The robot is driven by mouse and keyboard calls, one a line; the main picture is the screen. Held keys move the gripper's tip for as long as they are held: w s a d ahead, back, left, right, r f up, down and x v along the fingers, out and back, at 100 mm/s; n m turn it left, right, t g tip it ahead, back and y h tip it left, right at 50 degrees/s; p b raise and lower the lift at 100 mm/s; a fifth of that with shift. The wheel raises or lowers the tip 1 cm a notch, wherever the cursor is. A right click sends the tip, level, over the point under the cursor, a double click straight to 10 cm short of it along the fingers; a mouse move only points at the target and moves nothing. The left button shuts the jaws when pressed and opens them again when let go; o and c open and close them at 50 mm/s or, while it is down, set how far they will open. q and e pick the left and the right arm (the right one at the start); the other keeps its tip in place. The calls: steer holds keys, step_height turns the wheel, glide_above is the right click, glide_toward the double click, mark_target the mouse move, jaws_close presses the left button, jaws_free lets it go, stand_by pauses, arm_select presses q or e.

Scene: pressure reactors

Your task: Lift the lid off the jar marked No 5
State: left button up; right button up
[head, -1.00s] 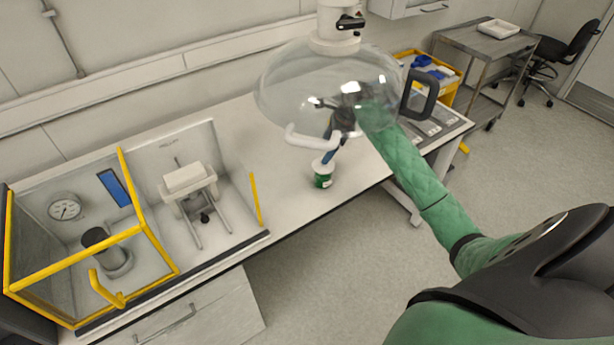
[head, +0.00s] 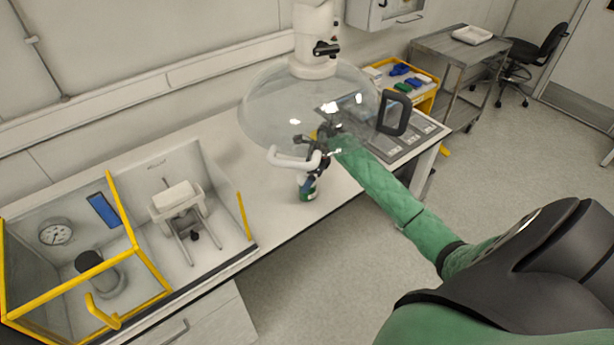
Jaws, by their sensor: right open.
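A small jar (head: 309,194) with a green body and a pale top stands upright near the front edge of the bench. Its marking is too small to read. My right gripper (head: 309,170) is open just above and around the jar's top, partly seen through the clear hood and behind its white handle. The lid is mostly hidden by the gripper and handle. My left gripper is not in view.
A yellow-framed enclosure (head: 135,243) stands at the bench's left. Grey panels (head: 422,124) lie at the right end. The bench between is clear.

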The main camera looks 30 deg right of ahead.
steer(key=shift+s+r, duration=0.1)
steer(key=shift+s, duration=0.05)
steer(key=c, duration=1)
steer(key=shift+c, duration=0.2)
